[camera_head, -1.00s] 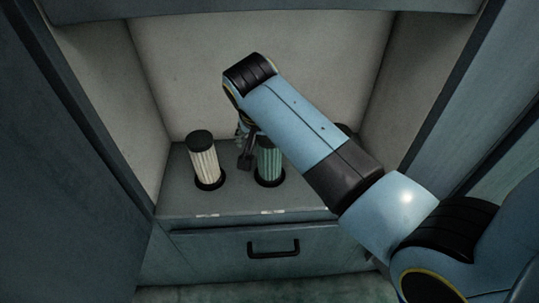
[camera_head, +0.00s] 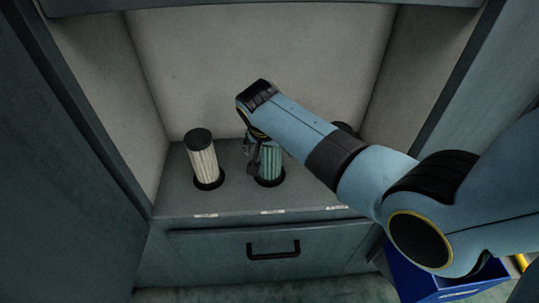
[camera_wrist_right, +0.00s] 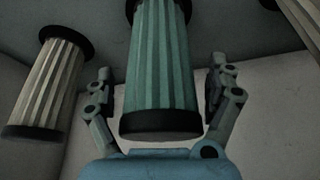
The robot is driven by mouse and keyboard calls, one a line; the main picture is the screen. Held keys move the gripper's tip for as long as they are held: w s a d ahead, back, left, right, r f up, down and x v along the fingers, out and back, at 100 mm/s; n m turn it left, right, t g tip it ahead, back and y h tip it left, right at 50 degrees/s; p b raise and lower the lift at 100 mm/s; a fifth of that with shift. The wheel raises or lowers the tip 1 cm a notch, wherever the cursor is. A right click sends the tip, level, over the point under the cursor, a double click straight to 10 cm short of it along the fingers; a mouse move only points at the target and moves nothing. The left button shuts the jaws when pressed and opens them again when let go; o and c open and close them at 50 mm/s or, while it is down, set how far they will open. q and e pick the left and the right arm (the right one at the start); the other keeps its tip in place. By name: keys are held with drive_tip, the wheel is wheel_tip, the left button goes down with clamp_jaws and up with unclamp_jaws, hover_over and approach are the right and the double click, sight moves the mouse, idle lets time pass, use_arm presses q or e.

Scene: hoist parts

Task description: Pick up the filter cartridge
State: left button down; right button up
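A green pleated filter cartridge (camera_head: 270,160) with dark ends stands in the middle black ring of the shelf. In the right wrist view the green cartridge (camera_wrist_right: 161,70) lies between the two fingers of my right gripper (camera_wrist_right: 160,85), with a gap on each side. The right gripper (camera_head: 255,158) is open around it; the arm covers part of it in the head view. A cream pleated cartridge (camera_head: 203,158) stands in the left ring and also shows in the right wrist view (camera_wrist_right: 45,85). My left gripper is not in view.
The shelf (camera_head: 225,205) sits in a recess with side walls and a back wall. A dark-topped item (camera_head: 345,128) is mostly hidden behind my arm at right. A drawer handle (camera_head: 273,249) is below, and a blue bin (camera_head: 420,282) is at lower right.

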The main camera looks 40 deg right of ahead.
drive_tip(key=c, duration=1.1)
drive_tip(key=shift+c, duration=0.7)
drive_tip(key=shift+r, duration=0.1)
